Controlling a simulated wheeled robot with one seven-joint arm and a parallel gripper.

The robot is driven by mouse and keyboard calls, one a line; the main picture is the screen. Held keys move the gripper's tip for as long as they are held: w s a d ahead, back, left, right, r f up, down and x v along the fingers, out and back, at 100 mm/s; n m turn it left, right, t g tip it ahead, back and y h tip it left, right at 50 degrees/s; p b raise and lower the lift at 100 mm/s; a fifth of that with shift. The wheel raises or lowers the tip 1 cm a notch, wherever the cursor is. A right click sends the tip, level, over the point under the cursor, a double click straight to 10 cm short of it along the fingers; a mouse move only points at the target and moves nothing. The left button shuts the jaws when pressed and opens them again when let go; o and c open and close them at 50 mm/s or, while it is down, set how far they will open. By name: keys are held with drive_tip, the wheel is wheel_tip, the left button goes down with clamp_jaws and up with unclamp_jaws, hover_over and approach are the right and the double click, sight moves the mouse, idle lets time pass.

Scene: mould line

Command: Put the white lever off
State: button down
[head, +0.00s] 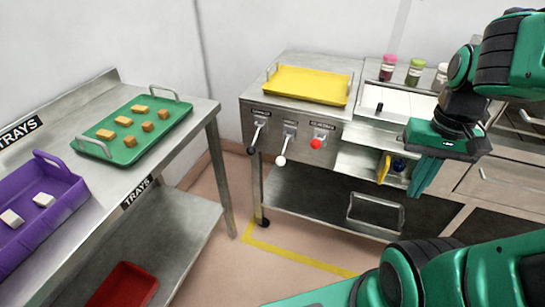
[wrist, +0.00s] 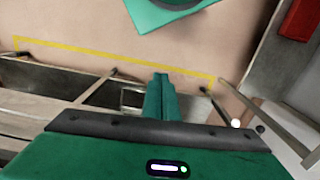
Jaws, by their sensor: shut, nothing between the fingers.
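The white lever (head: 282,159) is the middle one of three on the front panel of a steel cabinet. Its stem hangs down from its plate and ends in a white knob. The white knob also shows in the wrist view (wrist: 235,123), right of my fingers. The black lever (head: 252,149) is on its left, hanging down. The red lever (head: 316,143) is on its right, with its knob just under its label. My gripper (head: 422,182) is shut and empty, pointing down, well to the right of the levers and touching none.
A yellow tray (head: 305,84) lies on the cabinet top. Jars (head: 414,72) stand at the back right. At left, a table carries a green tray (head: 118,148) and a purple tray (head: 75,205). Open floor lies before the levers.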

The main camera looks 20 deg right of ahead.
drive_tip(key=w+a+f+n+h, duration=0.1)
drive_tip(key=w+a+n, duration=0.15)
drive_tip(key=w, duration=0.65)
drive_tip(key=w+a+f+n+h, duration=0.1)
drive_tip(key=w+a+n+h, duration=0.15)
drive_tip(key=w, duration=0.55)
drive_tip(key=w+a+f+n+h, duration=0.1)
drive_tip(key=w+f+n, duration=0.15)
drive_tip(key=w, duration=0.65)
drive_tip(key=w+a+f+n+t+h, duration=0.1)
drive_tip(key=w+a+f+n, duration=0.1)
drive_tip(key=w+a+f, duration=0.2)
drive_tip(key=w+a+f+n+t+h, duration=0.1)
drive_tip(key=w+a+f+n+t, duration=0.1)
drive_tip(key=a, duration=0.9)
drive_tip(key=w+a+f+n+t+h, duration=0.1)
drive_tip(key=w+a+f+n, duration=0.3)
drive_tip(key=w+a+f, duration=0.2)
drive_tip(key=shift+w+a+f+n+t, duration=0.2)
drive_tip(key=shift+w+a, duration=0.15)
drive_tip(key=shift+a, duration=0.25)
drive_tip(key=shift+w+a+f+n+t, duration=0.1)
drive_tip(key=shift+w+a+f, duration=0.15)
drive_tip(key=shift+a, duration=0.3)
drive_tip(key=shift+w+d, duration=0.1)
